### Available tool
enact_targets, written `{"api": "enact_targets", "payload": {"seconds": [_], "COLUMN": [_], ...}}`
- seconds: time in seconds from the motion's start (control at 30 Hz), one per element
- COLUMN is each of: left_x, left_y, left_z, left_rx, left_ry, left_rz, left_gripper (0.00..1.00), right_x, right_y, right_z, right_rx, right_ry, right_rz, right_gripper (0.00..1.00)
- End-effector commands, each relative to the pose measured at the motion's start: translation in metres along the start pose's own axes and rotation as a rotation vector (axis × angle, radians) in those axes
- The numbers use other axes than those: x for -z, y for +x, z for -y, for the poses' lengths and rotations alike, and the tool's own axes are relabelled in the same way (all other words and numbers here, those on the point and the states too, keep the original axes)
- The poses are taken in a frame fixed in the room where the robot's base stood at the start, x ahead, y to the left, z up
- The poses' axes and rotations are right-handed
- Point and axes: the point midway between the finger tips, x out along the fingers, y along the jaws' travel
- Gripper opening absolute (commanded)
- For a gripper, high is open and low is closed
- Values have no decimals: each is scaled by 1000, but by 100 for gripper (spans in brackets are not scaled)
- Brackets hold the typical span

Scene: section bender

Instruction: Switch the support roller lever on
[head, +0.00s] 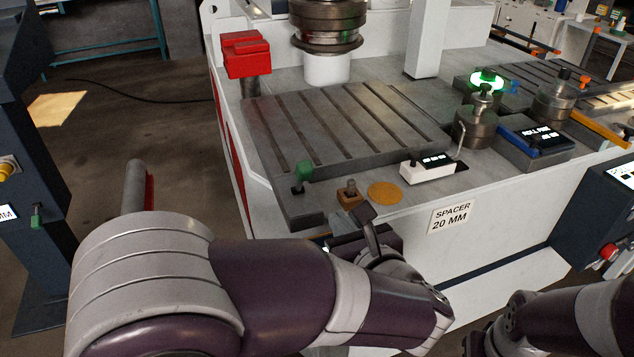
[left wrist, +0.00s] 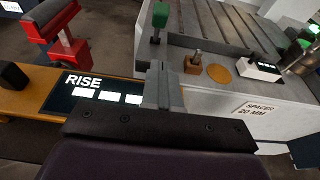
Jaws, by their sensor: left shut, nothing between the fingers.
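A lever with a green handle (head: 303,170) stands upright at the near left corner of the slotted machine table; it also shows in the left wrist view (left wrist: 159,16). No label tells whether it is the support roller lever. A small metal peg on a brown block (head: 350,194) stands to its right, also in the left wrist view (left wrist: 194,66). My left gripper (head: 366,213) is shut and empty, just in front of the machine's near edge, below and to the right of the green handle. Its closed fingers (left wrist: 161,85) show in the left wrist view. My right gripper is out of view.
An orange disc (head: 385,192) and a white display box (head: 428,167) lie on the near ledge above a "SPACER 20 MM" label (head: 451,214). A "RISE" panel (left wrist: 95,92) and a red part (left wrist: 66,45) are at the left in the wrist view.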

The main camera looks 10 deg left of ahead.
Motion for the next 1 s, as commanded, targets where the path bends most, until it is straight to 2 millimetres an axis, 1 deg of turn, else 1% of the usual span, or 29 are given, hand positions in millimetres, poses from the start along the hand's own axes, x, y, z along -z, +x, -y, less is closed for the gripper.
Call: {"api": "enact_targets", "payload": {"seconds": [0.1,0.3,0.37,0.4,0.43,0.6,0.73,1.0], "left_x": [0,0,0,-10,-13,-25,-28,-28], "left_y": [26,70,82,85,88,102,106,106], "left_z": [-2,-1,-1,-1,-1,0,0,0], "left_rx": [-7,-5,-5,-3,-3,-1,1,1], "left_ry": [1,2,3,-1,-1,2,2,2], "left_rz": [0,0,-1,-1,0,0,0,0], "left_gripper": [0,0,0,0,0,0,0,0], "right_x": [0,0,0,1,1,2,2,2], "right_y": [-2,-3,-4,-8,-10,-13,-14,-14], "right_z": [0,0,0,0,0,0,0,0], "right_rx": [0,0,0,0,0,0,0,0], "right_ry": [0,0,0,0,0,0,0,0], "right_rz": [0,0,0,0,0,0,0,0], "right_gripper": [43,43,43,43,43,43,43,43]}}
